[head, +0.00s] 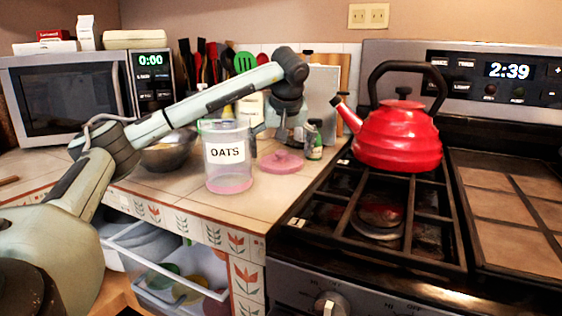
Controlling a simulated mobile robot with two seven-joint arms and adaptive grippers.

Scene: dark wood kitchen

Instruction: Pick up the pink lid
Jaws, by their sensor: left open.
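The pink lid (281,162) lies flat on the tiled counter, with a small knob on top. It is just right of a clear jar labelled OATS (227,158), which has a pink base. My left arm reaches in from the left over the counter. My left gripper (281,136) points down above the lid, at its back side, and is open with nothing seen between its fingers. The fingers are small and dark here, and I cannot tell how far above the lid they are. My right gripper is out of view.
A small green bottle (314,140) stands close to the right of the lid. A metal bowl (168,150) sits left of the jar. The stove with a red kettle (398,135) is to the right. A microwave (70,95) and utensils are behind. The counter's front is clear.

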